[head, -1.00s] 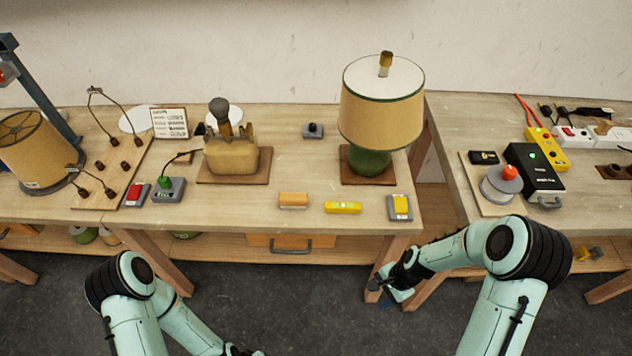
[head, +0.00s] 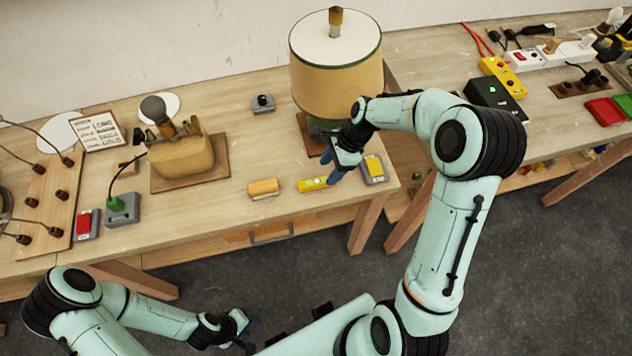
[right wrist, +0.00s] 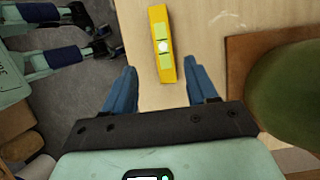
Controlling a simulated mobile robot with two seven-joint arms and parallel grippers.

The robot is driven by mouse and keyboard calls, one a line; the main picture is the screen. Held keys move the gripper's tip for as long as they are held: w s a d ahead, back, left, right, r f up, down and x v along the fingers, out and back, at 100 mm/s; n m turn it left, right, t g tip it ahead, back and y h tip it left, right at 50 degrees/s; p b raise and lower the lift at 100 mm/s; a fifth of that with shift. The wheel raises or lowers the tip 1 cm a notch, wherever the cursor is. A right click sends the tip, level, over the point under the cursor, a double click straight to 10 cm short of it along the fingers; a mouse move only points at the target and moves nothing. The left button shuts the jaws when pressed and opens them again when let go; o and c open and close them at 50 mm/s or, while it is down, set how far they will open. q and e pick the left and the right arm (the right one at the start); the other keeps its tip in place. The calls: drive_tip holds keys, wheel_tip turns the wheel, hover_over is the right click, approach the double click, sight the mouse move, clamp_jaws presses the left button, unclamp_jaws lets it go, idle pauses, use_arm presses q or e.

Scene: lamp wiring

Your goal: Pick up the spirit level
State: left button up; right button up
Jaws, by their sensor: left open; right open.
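The yellow spirit level (head: 312,185) lies on the table near its front edge, below the lamp in the head view. In the right wrist view the spirit level (right wrist: 162,46) lies ahead of the fingers, roughly between their lines, with a round pale vial in its middle. My right gripper (head: 336,171) is open and hangs over the level's right end in the head view. Its two blue fingers (right wrist: 161,88) are apart with nothing between them. My left gripper (head: 246,330) is open, low in front of the table and away from the level.
An orange-tan block (head: 263,188) lies left of the level, and a grey box with a yellow top (head: 374,168) is close on its right. The lamp (head: 336,70) stands just behind my right gripper. The table's front edge is close to the level.

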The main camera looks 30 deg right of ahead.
sight(318, 181)
drive_tip(key=x, duration=0.6)
drive_tip(key=shift+w+a+f, duration=0.25)
drive_tip(key=shift+w+a, duration=0.05)
drive_tip(key=shift+w, duration=0.1)
clamp_jaws()
